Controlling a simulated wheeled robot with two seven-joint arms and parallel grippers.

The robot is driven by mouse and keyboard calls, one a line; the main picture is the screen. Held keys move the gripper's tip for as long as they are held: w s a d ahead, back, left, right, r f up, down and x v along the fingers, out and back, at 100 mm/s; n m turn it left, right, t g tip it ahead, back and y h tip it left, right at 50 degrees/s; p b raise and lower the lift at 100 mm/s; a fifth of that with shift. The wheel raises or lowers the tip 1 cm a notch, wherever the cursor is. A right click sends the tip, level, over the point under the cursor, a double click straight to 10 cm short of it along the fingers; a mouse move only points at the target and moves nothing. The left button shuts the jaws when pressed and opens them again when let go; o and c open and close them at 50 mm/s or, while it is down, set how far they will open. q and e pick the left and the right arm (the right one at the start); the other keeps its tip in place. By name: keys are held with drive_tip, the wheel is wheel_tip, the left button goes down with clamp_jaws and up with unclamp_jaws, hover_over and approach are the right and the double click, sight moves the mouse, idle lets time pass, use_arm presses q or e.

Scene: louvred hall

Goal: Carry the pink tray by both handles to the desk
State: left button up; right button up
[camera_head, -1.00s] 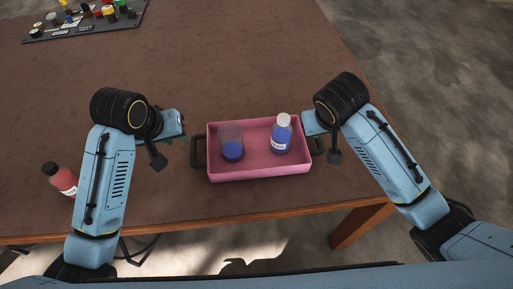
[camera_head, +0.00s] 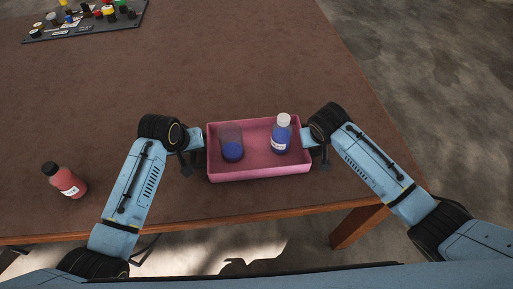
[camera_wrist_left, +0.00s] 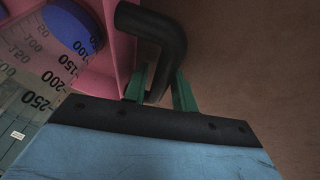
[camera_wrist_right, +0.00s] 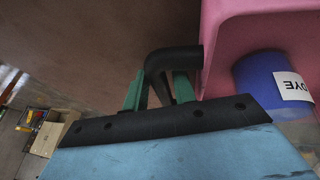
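The pink tray (camera_head: 262,173) stands level on the brown table near its front edge. It holds a clear beaker (camera_head: 231,153) with blue liquid and a white-capped blue bottle (camera_head: 281,138). My left gripper (camera_wrist_left: 162,88) is at the tray's left black handle (camera_wrist_left: 160,32), its green fingers on either side of the bar. My right gripper (camera_wrist_right: 158,88) is at the right black handle (camera_wrist_right: 175,58), fingers likewise on either side. Both look open around the handles, with no clear clamping. In the head view my wrists largely hide both handles.
A red bottle (camera_head: 65,180) stands on the table (camera_head: 240,60) left of my left arm. A dark board with several coloured knobs (camera_head: 85,20) lies at the far left. The table behind the tray is clear. The table's right edge runs past my right arm.

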use_arm(q)
drive_tip(key=shift+c, duration=0.5)
use_arm(e)
drive_tip(key=shift+c, duration=0.5)
use_arm(q)
clamp_jaws()
use_arm(e)
clamp_jaws()
use_arm(q)
drive_tip(key=shift+r, duration=0.15)
use_arm(e)
drive_tip(key=shift+r, duration=0.2)
